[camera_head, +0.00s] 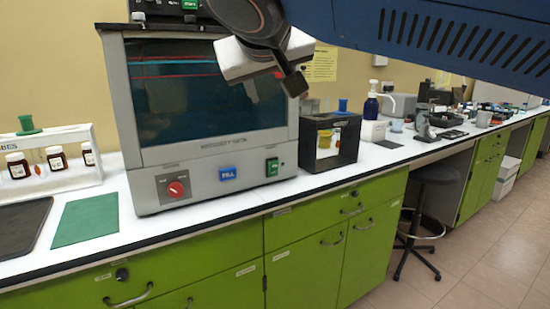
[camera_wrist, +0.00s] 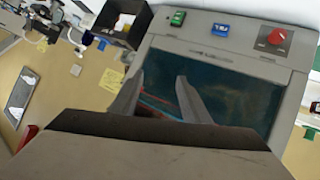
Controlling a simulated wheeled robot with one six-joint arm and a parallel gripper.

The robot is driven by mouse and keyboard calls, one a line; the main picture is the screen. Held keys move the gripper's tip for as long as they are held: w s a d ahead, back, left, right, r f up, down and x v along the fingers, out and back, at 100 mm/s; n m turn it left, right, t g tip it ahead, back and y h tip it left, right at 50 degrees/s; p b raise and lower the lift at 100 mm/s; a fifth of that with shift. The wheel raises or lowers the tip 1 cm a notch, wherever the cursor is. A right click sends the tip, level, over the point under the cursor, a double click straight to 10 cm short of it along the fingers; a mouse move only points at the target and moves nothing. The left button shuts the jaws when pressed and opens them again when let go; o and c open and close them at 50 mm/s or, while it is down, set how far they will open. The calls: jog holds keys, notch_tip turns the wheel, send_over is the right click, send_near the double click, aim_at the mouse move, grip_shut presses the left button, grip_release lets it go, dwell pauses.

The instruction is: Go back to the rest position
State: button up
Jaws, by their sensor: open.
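My gripper (camera_head: 292,82) is raised in front of the upper right part of a grey bench machine (camera_head: 205,189) in the head view. In the wrist view, my gripper's two fingers (camera_wrist: 156,92) are spread apart with nothing between them. Behind them are the machine's dark window (camera_wrist: 225,92) and its panel with green, blue and red controls. My arm crosses the top right of the head view and hides part of the background.
A white counter (camera_head: 235,197) tops green cabinets (camera_head: 205,270). A black box (camera_head: 330,142) stands right of the machine. A white rack (camera_head: 75,180) with small bottles and a green mat (camera_head: 86,220) lie left. A stool (camera_head: 425,205) stands on the tiled floor at right.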

jog(key=s+d+f+g+h, duration=0.15)
jog(key=d+f+g, duration=0.35)
jog(key=d+f, duration=1.5)
jog(key=s+d+f+m+g, duration=0.1)
jog(key=s+d+f, duration=0.2)
jog(key=s+f, duration=0.2)
jog(key=s+d+f+m+y, duration=0.1)
jog(key=s+d+f, duration=0.2)
jog(key=f, duration=0.7)
jog(key=s+d+f+m+g+y, duration=0.1)
jog(key=s+d+f, duration=0.3)
jog(key=s+f, duration=0.2)
jog(key=shift+s+f+g, duration=0.3)
jog(key=shift+s+f, duration=0.1)
jog(key=shift+f, duration=0.35)
